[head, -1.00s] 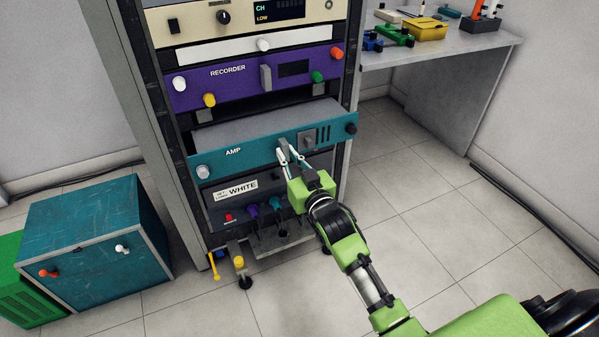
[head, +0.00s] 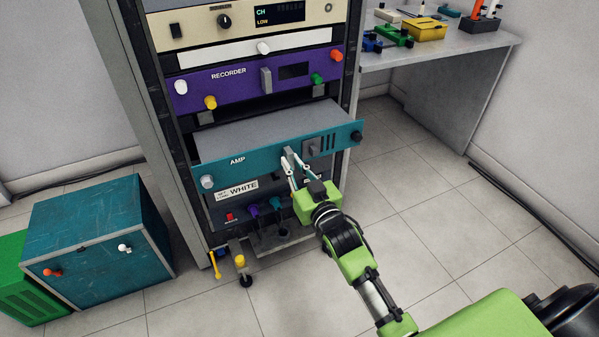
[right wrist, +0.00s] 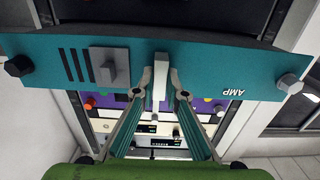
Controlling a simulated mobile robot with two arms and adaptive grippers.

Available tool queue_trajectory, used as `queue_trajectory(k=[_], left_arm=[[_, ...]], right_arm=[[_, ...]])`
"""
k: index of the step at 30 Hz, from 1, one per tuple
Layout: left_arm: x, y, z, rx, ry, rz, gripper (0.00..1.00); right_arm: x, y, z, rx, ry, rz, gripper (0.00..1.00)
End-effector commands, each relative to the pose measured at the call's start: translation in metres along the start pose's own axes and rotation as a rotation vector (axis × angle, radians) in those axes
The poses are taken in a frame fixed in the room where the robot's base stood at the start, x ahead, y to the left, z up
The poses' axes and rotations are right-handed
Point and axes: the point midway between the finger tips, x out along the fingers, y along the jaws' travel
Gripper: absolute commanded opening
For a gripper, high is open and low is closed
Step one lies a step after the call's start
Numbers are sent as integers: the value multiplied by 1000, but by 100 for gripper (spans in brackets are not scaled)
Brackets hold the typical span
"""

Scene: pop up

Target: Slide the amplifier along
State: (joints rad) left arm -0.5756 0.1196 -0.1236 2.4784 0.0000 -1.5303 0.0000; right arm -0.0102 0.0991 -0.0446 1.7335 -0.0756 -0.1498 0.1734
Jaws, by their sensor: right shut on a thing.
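The teal amplifier marked AMP (head: 231,169) sticks out of the rack toward me, with its grey top showing. It also shows in the right wrist view (right wrist: 210,66), upside down. A grey handle (right wrist: 160,77) stands at the middle of its front panel. My right gripper (head: 289,163) is shut on this handle, one finger on each side, as the right wrist view also shows (right wrist: 160,92). A dark knob sits at the panel's right end and a light grey knob at its left end in the head view. My left gripper is not in view.
The purple recorder (head: 225,88) sits above the amplifier in the rack. Below is a dark panel labelled WHITE (head: 243,188) with coloured plugs. A teal cabinet (head: 80,235) stands on the floor at left. A desk (head: 445,48) stands at right. The floor between is clear.

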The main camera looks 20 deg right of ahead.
Motion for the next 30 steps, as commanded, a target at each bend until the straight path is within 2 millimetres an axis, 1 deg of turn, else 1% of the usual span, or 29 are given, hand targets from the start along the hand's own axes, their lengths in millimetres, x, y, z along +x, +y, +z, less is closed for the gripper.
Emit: queue_trajectory(k=[1,6,18,19,20,21,30], left_arm=[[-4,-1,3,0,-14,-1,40],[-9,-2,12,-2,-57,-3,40],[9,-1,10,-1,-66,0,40],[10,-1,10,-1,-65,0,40],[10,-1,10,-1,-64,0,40],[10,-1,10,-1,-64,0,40],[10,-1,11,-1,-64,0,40]], right_arm=[[-4,0,-1,1,-2,0,0],[-15,0,-2,1,-2,0,0],[-40,0,-1,1,0,0,0],[-39,0,0,1,1,0,20],[-39,0,0,1,1,0,28],[-39,0,0,1,1,0,32],[-39,0,0,0,0,0,32]])
